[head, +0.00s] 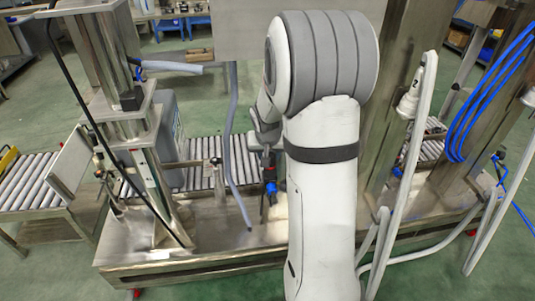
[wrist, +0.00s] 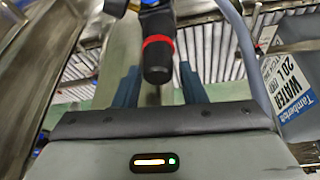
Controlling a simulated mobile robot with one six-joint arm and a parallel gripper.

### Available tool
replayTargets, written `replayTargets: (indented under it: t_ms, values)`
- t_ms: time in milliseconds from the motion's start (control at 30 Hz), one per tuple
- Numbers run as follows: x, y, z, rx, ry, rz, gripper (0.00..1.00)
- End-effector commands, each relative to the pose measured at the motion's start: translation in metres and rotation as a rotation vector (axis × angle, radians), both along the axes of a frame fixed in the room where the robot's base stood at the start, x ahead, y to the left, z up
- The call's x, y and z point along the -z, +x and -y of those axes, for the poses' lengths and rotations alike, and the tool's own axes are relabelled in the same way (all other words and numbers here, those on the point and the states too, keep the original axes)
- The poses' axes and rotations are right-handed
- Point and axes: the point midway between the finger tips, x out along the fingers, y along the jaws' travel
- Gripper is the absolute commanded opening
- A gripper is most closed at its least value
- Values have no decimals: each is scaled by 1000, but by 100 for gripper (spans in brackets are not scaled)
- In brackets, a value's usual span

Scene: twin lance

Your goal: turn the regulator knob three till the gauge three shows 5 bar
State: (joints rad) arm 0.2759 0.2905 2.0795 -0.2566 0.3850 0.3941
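A black knob (wrist: 157,65) with a red ring and a blue fitting above it hangs at the top middle of the wrist view. I cannot tell its number. My gripper (wrist: 159,72) is open, its two dark blue fingers standing left and right of the knob with gaps on both sides. I cannot tell how far along the fingers the knob lies. In the head view a small blue part (head: 270,187) shows beside my arm, near my gripper's end. My arm hides much of the middle of the machine. No gauge face can be read in either view.
A grey hose (head: 232,150) hangs left of my arm. A roller conveyor (head: 30,183) and steel columns (head: 125,125) stand at left; blue hoses (head: 465,125) hang at right.

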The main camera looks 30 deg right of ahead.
Motion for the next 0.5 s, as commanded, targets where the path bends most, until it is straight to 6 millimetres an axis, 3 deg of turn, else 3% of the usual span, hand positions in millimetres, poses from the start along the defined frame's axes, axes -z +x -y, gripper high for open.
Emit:
replayTargets:
  t_ms: [367, 500]
  values:
    - [0, 0, -1, 0, 1, 0, 6]
    - [1, 1, -1, 5, 0, 1, 6]
